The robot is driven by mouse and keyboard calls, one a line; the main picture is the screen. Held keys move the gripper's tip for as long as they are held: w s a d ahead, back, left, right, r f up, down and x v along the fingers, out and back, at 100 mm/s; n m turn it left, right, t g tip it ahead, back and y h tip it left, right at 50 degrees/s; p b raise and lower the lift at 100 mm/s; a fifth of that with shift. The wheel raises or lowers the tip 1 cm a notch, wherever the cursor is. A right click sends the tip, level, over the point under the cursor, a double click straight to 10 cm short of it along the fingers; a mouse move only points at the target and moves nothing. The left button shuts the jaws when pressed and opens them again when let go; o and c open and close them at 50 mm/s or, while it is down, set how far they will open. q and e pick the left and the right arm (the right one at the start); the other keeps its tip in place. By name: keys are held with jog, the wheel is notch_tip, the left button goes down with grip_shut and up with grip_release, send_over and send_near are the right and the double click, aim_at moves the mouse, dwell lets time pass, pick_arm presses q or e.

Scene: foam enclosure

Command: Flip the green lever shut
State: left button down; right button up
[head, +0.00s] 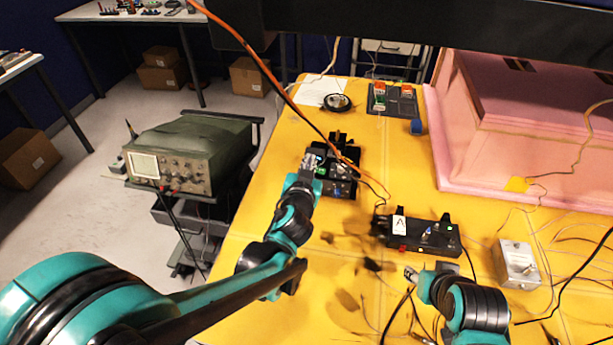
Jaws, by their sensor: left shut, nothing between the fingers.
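A black device (343,187) with small switches and coloured parts stands on the yellow table, left of centre. A small green part (320,170), possibly the green lever, shows at its left side, right beside my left gripper. It is too small to tell its position. My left gripper (312,158) is shut and empty, with its tips at the device's left edge; I cannot tell whether they touch it. My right gripper (409,272) is low over the table in front of a second black box (417,235); its fingers are too small to read.
An orange cable (291,103) crosses in front of the black device. A pink foam enclosure (520,130) fills the right back. A grey metal box (516,263) and loose wires lie at the right. A green oscilloscope (185,150) stands on a cart left of the table.

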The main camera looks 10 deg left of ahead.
pick_arm(q)
jog(key=shift+x, duration=1.15)
pick_arm(e)
jog(key=shift+f, duration=0.45)
pick_arm(q)
jog(key=f+b, duration=0.2)
jog(key=shift+w+a+f, duration=0.2)
jog(key=shift+a+f, duration=0.1)
pick_arm(e)
jog(key=shift+f, duration=0.75)
pick_arm(q)
jog(key=shift+a+f, duration=0.15)
jog(key=shift+f, duration=0.55)
pick_arm(e)
jog(key=shift+f, duration=0.3)
pick_arm(q)
jog(key=shift+s, duration=0.1)
